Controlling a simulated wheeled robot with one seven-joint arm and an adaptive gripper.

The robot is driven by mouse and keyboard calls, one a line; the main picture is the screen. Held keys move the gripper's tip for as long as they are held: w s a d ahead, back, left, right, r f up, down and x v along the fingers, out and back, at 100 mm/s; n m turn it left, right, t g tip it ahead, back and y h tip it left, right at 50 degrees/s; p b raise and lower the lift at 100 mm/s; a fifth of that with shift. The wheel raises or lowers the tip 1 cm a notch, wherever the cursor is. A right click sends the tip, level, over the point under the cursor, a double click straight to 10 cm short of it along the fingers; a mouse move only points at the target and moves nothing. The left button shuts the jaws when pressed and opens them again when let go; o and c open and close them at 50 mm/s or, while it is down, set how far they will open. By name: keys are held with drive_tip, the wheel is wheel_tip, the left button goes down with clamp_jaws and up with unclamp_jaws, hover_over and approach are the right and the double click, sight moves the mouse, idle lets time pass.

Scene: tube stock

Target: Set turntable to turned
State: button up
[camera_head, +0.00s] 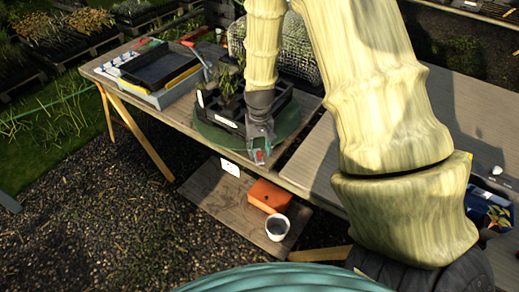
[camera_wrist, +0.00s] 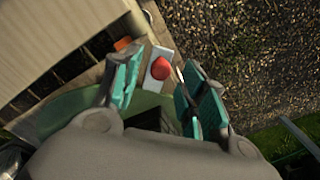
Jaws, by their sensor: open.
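The turntable (camera_head: 292,121) is a green round disc on the wooden table, carrying a black tray (camera_head: 284,97) with potted plants. Part of its green disc (camera_wrist: 70,101) shows in the wrist view. My gripper (camera_head: 260,153) points down at the near edge of the turntable. In the wrist view my gripper (camera_wrist: 163,90) has its teal fingers spread apart. A red knob (camera_wrist: 161,68) on a small white plate appears between them, beyond the fingertips; I cannot tell whether anything touches it. My arm hides part of the turntable and tray.
A grey crate with a black tray (camera_head: 160,66) stands at the table's left end. A white label (camera_head: 230,168) shows by the near edge. Below, a board holds an orange box (camera_head: 269,195) and a white cup (camera_head: 277,227). A blue box (camera_head: 488,211) is at the right.

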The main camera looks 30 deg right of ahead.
drive_tip(key=shift+f, duration=0.65)
clamp_jaws()
drive_tip(key=shift+a, duration=0.2)
